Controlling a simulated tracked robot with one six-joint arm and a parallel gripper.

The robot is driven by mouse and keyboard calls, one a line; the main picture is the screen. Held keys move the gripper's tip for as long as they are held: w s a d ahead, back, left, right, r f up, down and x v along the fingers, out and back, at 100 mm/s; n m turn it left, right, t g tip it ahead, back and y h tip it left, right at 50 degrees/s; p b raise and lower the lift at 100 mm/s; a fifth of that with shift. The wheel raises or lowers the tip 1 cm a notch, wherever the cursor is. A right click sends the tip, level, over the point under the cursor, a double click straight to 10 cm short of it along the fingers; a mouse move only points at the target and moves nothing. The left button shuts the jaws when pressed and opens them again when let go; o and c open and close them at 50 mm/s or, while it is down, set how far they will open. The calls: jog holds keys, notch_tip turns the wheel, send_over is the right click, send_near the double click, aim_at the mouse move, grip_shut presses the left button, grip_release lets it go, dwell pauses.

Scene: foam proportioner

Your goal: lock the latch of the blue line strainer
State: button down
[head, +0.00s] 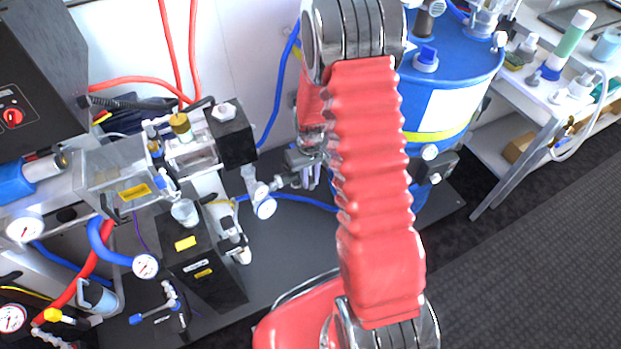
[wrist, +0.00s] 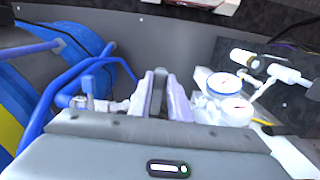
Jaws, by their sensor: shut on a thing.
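My gripper (wrist: 160,88) is in the middle of the wrist view, with its pale fingers shut on a narrow dark grey piece (wrist: 158,98) that looks like the strainer's latch. The strainer's body is mostly hidden behind the fingers and my gripper's housing, so I cannot tell how the latch is seated. A blue pipe (wrist: 64,75) with a blue-handled valve (wrist: 88,88) is just left of the fingers. In the head view my red arm hides most of this spot; metal fittings (head: 284,180) show beside it.
Two round gauges, one upper (wrist: 222,84) and one lower (wrist: 237,109), are close right of the fingers. The blue drum (head: 465,75) stands right of my arm in the head view. A black box (head: 203,262) stands at left. Bare dark floor (head: 500,290) lies at lower right.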

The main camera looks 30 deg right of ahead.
aim_at(310, 182)
jog(key=c, duration=1.6)
grip_release()
jog(key=shift+c, duration=0.2)
notch_tip(310, 182, up, 14)
jog(key=shift+f, duration=0.15)
jog(key=s+a+r+t, duration=0.2)
jog(key=s+a+r, duration=0.4)
jog(key=s+r, duration=0.4)
jog(key=s+a+r+t, duration=0.3)
jog(key=s+a+r, duration=0.3)
jog(key=s+r, duration=0.4)
notch_tip(310, 182, up, 3)
jog(key=shift+a+f+t, duration=0.1)
jog(key=shift+a+t, duration=0.05)
jog(key=shift+t, duration=0.15)
